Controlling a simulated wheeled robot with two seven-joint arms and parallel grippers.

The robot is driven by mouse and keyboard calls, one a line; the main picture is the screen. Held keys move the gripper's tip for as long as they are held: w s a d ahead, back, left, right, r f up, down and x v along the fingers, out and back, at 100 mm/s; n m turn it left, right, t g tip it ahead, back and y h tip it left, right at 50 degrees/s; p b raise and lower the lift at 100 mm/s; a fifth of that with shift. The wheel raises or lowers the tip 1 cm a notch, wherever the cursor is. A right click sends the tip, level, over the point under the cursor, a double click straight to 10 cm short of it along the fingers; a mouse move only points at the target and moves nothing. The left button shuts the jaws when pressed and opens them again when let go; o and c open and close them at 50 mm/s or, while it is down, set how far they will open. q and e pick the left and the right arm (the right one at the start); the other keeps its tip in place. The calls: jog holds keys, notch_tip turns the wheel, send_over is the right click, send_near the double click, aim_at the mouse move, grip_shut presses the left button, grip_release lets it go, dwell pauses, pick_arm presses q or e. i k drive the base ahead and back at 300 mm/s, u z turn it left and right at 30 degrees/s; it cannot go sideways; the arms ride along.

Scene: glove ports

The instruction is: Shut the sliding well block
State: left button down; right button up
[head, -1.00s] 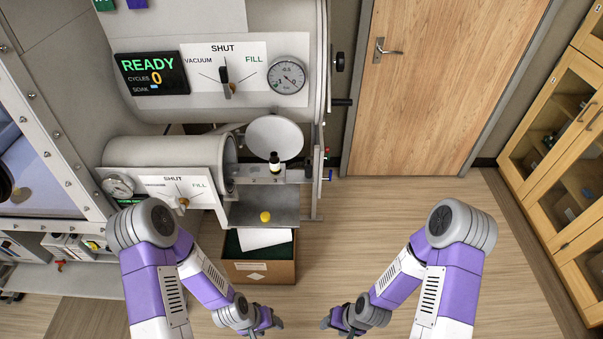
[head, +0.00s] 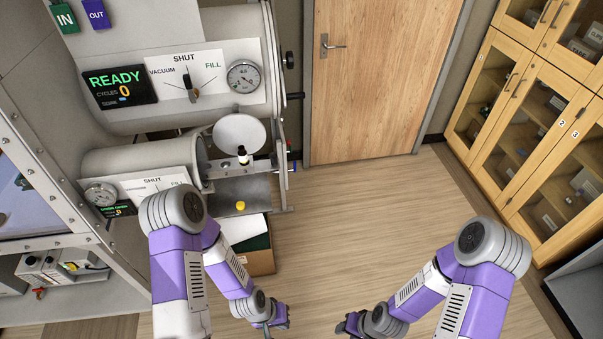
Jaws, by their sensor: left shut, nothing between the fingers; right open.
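I cannot pick out a sliding well block in the head view. My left gripper (head: 274,326) is low in the picture, in front of the cardboard box and above the floor. It is shut and empty. My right gripper (head: 347,325) is to its right, over bare floor. It is open and empty. Neither gripper touches anything that I can see.
A glove box with a small round chamber (head: 143,160) stands at left, its round door (head: 240,133) open. A cardboard box (head: 262,261) is below. Glass-door cabinets (head: 545,125) line the right; the floor between is clear.

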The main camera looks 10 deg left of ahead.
aim_at(226, 166)
jog(key=z, duration=0.9)
jog(key=i, duration=1.15)
jog(key=u, duration=0.8)
